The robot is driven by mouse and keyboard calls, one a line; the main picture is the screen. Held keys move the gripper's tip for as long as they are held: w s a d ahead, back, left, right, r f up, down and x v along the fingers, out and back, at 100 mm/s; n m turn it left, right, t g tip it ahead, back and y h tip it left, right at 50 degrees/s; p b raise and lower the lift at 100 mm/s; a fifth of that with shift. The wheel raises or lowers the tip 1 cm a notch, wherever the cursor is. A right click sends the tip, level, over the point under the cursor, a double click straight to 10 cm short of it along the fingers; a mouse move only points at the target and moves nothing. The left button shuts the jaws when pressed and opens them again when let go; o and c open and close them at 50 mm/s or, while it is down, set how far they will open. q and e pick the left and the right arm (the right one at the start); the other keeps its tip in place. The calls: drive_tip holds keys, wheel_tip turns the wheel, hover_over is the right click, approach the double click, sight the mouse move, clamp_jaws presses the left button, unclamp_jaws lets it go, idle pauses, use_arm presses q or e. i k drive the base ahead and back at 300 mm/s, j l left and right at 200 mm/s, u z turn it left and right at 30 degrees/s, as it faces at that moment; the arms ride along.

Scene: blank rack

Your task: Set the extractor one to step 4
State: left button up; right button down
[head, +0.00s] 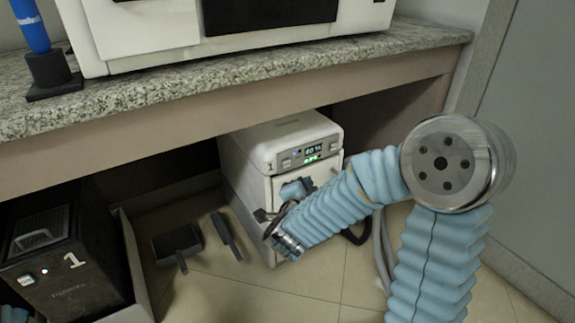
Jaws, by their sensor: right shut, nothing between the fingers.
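A white box-shaped unit (292,143) stands on the floor under the counter, with a small "1" on its front and a lit display (313,149) on its upper front panel. The display seems to read about 80 %, but the digits are small. Small green lights glow below it, with buttons on either side. I take this unit to be extractor one. My right gripper (263,216) is shut and empty in front of the unit's lower front, below the display. My wrist hides part of that front; I cannot tell whether it touches. My left gripper is not in view.
A granite counter (250,88) overhangs the unit, carrying a large white machine (140,30) and a blue tool in a black stand (52,75). A black box marked "1" (40,262) stands lower left. A dustpan (177,243) and brush (226,236) lie on the floor.

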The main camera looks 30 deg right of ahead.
sight(333, 146)
drive_tip(key=z, duration=1.25)
